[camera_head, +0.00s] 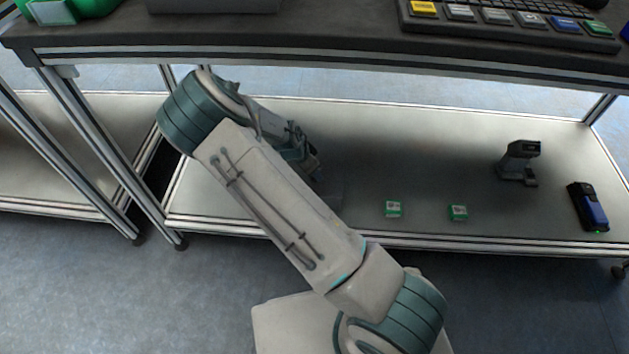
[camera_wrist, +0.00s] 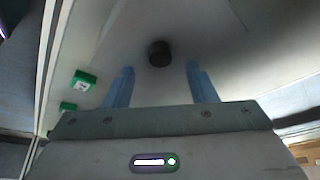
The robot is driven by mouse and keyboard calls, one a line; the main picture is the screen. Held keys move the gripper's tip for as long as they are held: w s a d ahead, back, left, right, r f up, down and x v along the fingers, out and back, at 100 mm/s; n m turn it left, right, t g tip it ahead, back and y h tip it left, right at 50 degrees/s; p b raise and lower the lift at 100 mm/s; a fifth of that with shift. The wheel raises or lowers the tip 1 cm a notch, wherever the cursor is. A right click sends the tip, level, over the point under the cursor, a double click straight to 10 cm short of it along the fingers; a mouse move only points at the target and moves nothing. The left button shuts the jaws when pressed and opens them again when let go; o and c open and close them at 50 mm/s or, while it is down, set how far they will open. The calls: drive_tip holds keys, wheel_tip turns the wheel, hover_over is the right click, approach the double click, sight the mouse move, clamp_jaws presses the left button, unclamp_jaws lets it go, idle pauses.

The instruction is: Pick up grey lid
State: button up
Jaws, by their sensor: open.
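A small dark grey round piece, the grey lid by its look (camera_wrist: 160,52), sits on the pale shelf surface in the wrist view. My gripper (camera_wrist: 160,66) is open, with its two blue fingers apart and nothing between them that I can see held. The lid appears centred between the fingers, just past their tips. How far it is from them is hard to tell. In the head view my arm reaches over the lower shelf, and the lid cannot be made out there.
The lower shelf (camera_head: 420,150) lies under a dark tabletop (camera_head: 330,45). Two small green-and-white boxes (camera_head: 393,209) (camera_head: 458,212) lie near its front edge. A dark scanner-like device (camera_head: 519,162) and a blue-and-black device (camera_head: 588,206) stand on the right. The shelf's middle is clear.

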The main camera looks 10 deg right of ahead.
sight(331, 185)
drive_tip(key=b+x, duration=0.1)
drive_tip(key=x, duration=0.2)
drive_tip(key=shift+w+f+b, duration=0.1)
drive_tip(key=shift+f+b, duration=0.25)
drive_tip(key=shift+f, duration=0.05)
clamp_jaws()
drive_tip(key=shift+r, duration=0.15)
